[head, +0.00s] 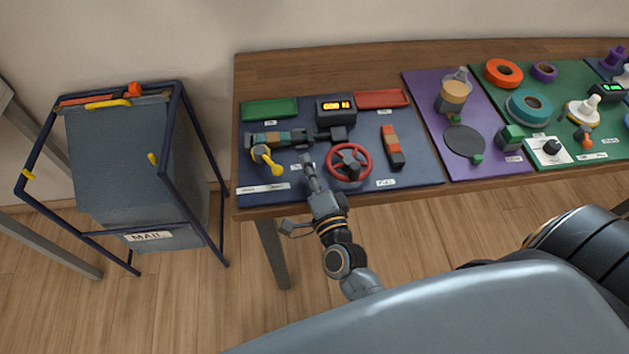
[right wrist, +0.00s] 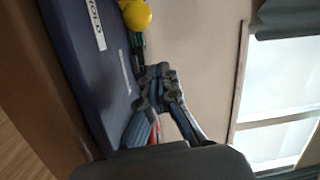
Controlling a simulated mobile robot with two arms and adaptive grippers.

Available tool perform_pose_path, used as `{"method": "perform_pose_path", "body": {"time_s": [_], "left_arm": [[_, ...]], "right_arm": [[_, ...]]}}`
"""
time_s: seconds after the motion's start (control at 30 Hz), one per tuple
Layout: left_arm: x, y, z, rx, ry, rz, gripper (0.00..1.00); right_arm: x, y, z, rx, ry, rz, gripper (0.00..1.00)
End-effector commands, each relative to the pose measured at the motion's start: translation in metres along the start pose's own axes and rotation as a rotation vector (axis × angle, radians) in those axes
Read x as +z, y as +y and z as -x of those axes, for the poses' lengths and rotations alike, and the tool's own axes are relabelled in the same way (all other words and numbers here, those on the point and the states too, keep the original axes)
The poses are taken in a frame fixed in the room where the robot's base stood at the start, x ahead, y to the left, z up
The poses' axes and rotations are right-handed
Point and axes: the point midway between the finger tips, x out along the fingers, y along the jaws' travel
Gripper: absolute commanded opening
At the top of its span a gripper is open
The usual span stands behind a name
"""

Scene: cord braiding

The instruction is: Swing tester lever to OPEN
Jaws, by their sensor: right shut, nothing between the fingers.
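The tester (head: 276,139) is a dark device with coloured bands on the blue mat. Its yellow lever (head: 266,157) has a rounded knob and sits at the tester's front left. The knob (right wrist: 136,15) shows at the top of the right wrist view, beyond the fingertips. My right gripper (head: 307,160) is shut and empty, right of the lever and apart from it, close to the left side of the red handwheel (head: 349,162). It also shows in the right wrist view (right wrist: 155,75). My left gripper is not in view.
A purple mat (head: 500,168) lies to the right. A mail bin (head: 130,170) stands left of the table.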

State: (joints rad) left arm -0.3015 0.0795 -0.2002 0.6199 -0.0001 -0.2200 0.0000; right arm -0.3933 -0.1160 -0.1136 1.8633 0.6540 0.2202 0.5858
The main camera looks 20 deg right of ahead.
Motion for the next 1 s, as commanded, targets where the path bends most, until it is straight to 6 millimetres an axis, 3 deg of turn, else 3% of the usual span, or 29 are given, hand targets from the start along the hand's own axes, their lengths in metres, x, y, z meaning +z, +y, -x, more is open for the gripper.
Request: {"method": "perform_pose_path", "body": {"time_s": [0.07, 0.2, 0.4, 1.0], "left_arm": [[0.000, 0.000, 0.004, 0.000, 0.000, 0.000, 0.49], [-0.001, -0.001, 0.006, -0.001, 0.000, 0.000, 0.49], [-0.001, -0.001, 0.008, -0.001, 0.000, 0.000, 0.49], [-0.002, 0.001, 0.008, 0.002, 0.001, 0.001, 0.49]], "right_arm": [[-0.001, -0.002, -0.018, -0.001, 0.001, 0.000, 0.00], [0.021, 0.001, -0.009, 0.005, -0.002, -0.003, 0.00], [0.036, 0.001, -0.004, 0.002, -0.001, 0.000, 0.00], [0.039, 0.000, -0.006, -0.005, -0.028, 0.000, 0.00]]}}
